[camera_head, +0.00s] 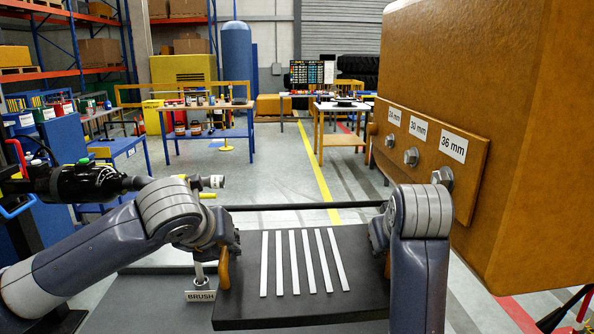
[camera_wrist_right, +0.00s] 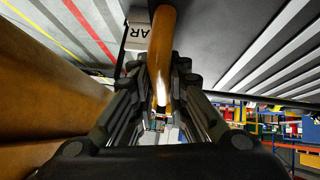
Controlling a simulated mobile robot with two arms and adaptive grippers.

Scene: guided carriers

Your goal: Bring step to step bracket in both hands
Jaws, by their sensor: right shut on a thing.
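The step (camera_head: 262,308) is a black slab with several white strips on top, level in front of me at the bottom of the head view. It has an orange handle on each side. My right gripper (camera_head: 379,240) is at its right side. In the right wrist view its fingers (camera_wrist_right: 161,95) are closed around an orange handle (camera_wrist_right: 163,40). My left gripper (camera_head: 230,248) is at the left handle (camera_head: 223,268), but its fingers are mostly hidden by my wrist, so I cannot tell its grip. I cannot make out a step bracket for certain.
A large orange body (camera_head: 490,120) with a bolted plate (camera_head: 425,150) rises close on the right. A dark bar (camera_head: 300,207) crosses just beyond the step. A BRUSH label (camera_head: 200,296) is at lower left. Workbenches (camera_head: 207,133) stand far back, with open floor before them.

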